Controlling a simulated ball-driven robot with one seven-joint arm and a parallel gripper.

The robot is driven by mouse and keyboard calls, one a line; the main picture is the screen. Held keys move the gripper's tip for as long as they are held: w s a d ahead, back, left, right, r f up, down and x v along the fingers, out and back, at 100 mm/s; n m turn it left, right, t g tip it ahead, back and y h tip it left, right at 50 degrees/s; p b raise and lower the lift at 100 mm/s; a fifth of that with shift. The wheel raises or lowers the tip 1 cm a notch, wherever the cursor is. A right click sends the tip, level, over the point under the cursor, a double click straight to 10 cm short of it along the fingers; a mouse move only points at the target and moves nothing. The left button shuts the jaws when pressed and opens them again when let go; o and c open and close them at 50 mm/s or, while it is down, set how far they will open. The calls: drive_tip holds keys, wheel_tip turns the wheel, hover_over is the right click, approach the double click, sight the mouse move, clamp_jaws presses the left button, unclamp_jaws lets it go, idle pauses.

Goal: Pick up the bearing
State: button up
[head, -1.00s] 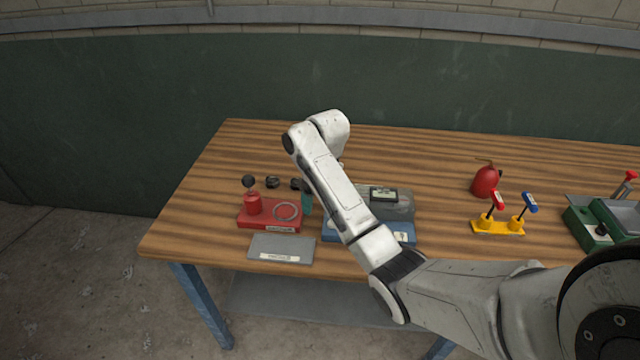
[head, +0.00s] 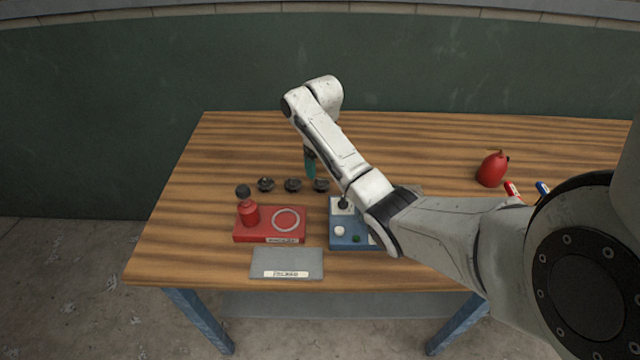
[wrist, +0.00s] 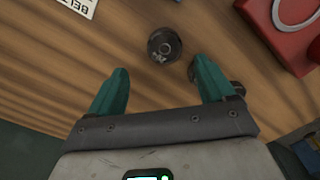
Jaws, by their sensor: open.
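Three dark round parts stand in a row on the wooden table behind the red box: a left one (head: 266,184), a middle one (head: 293,185) and a right one (head: 321,185). Which of them is the bearing I cannot tell for sure. My gripper (head: 310,172) points down over the right end of the row. In the wrist view my gripper (wrist: 160,70) is open, with teal fingers and nothing held. One dark round part (wrist: 164,45) lies just beyond the fingertips, roughly centred between them. Another dark part (wrist: 238,88) is mostly hidden behind the right finger.
The red box (head: 270,236) carries a pale ring and a black-knobbed post. A grey labelled plate (head: 287,262) lies in front. A blue box (head: 348,240) with small parts stands right, partly behind my arm. A red can (head: 492,169) stands farther right. The table behind the row is clear.

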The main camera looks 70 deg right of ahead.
sight(321, 183)
drive_tip(key=shift+a+f+p, duration=0.2)
drive_tip(key=shift+f+p, duration=0.1)
drive_tip(key=shift+f, duration=1.25)
drive_tip(key=shift+a+f+p, duration=0.2)
drive_tip(key=shift+f+p, duration=0.1)
drive_tip(key=shift+f, duration=1.2)
drive_tip(key=c, duration=1.2)
drive_tip(key=shift+c, duration=0.3)
drive_tip(key=shift+r, duration=0.2)
